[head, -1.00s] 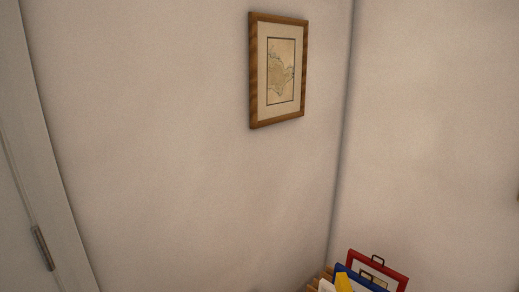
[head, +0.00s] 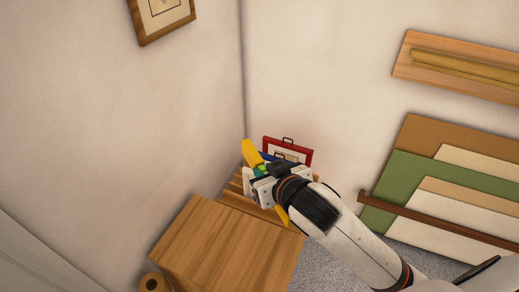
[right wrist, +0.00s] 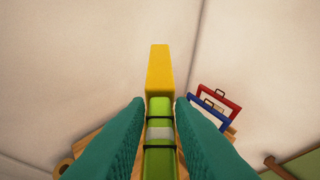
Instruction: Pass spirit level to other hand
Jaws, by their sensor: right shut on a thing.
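The spirit level is a yellow bar (head: 250,152) with a green vial part. My right gripper (head: 264,172) is shut on it, in front of the corner of the room. One yellow end sticks out up and left of the gripper, and a bit of yellow shows below it. In the right wrist view the teal fingers (right wrist: 160,135) close on both sides of the green vial (right wrist: 159,107), with the yellow end (right wrist: 159,68) beyond. My left gripper is not in view.
A wooden cabinet top (head: 225,245) stands below the gripper. A rack holds a red frame (head: 308,158) and a blue frame (right wrist: 210,114) close behind the level. Boards (head: 420,185) lean on the right wall under a wooden shelf (head: 460,70). A framed print (head: 162,15) hangs at upper left.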

